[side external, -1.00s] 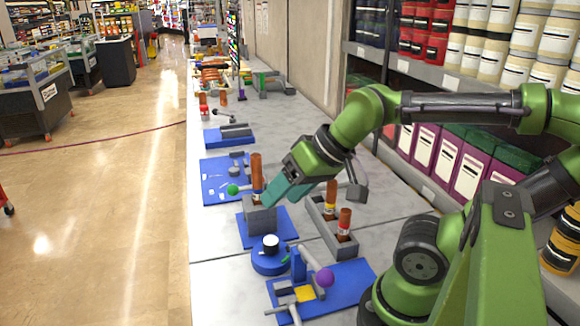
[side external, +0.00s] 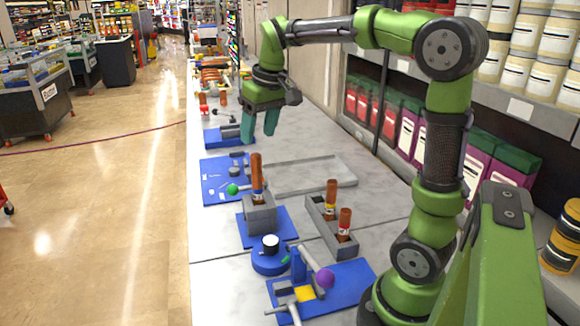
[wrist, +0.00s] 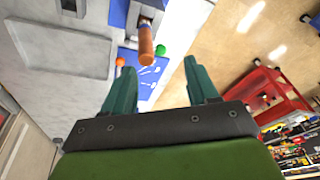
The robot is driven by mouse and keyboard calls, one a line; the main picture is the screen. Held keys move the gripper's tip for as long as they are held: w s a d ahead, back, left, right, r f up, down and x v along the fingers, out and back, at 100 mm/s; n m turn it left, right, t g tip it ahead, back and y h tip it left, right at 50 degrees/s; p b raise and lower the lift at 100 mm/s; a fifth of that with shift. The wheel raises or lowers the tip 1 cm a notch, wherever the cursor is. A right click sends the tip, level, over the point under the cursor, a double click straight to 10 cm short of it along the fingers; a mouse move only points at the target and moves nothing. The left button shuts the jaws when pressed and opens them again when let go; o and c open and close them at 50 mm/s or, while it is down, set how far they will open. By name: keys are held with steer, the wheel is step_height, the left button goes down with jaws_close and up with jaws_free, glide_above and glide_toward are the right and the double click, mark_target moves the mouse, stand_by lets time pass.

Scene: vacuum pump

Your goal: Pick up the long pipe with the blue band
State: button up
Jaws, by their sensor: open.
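A long copper-brown pipe (side external: 257,172) stands upright in a grey block (side external: 260,216) on a blue plate; its lower band looks bluish, though small. In the wrist view, the pipe (wrist: 146,44) shows end-on near the top, beyond the fingers. My gripper (side external: 259,128) has teal fingers, spread apart and empty. It hangs above and behind the pipe, pointing down, without touching it. In the wrist view my gripper (wrist: 156,76) also has nothing between its fingertips.
A grey rack (side external: 322,232) to the right holds a yellow-banded pipe (side external: 331,198) and a shorter pipe (side external: 344,224). A grey tray (side external: 310,176) lies flat behind it. A blue round base (side external: 269,260) and a fixture with a purple ball (side external: 324,278) are in front.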

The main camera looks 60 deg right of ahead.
mark_target(256, 169)
steer(key=w+d+r+n+g, duration=0.1)
steer(key=w+d+r+n, duration=0.1)
steer(key=d+r+n, duration=0.1)
steer(key=f, duration=0.5)
steer(key=w+f, duration=0.1)
steer(key=f, duration=1)
steer(key=shift+w, duration=0.4)
jaws_close()
